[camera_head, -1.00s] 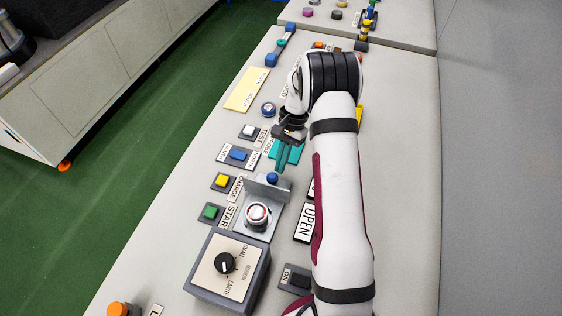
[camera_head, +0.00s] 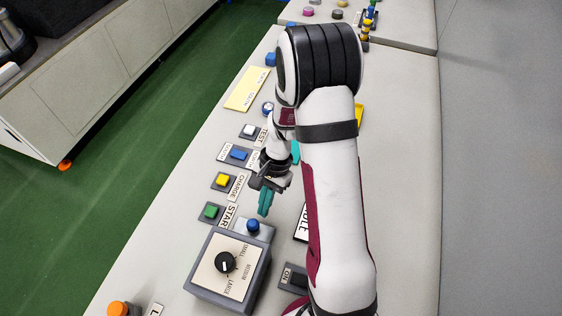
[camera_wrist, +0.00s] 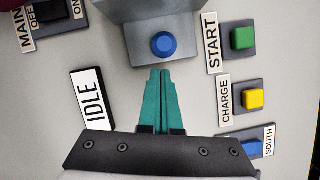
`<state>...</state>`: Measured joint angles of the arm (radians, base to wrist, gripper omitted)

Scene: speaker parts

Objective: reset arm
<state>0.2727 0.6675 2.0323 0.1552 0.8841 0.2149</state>
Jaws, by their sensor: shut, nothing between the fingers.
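My gripper (camera_head: 264,212) hangs over the bench with its teal fingers together and empty. In the wrist view, the fingertips (camera_wrist: 162,72) point at a blue knob (camera_wrist: 163,44) on a grey metal bracket (camera_wrist: 165,15), and a small gap seems to show between them. In the head view the blue knob (camera_head: 253,225) is just below the fingertips, near the dial box. My arm covers part of the bench behind the gripper.
An IDLE sign (camera_wrist: 92,98) lies left of the fingers in the wrist view. Green (camera_wrist: 243,38), yellow (camera_wrist: 254,98) and blue (camera_wrist: 254,146) buttons line the right. A grey box with a black dial (camera_head: 225,262) stands at the front.

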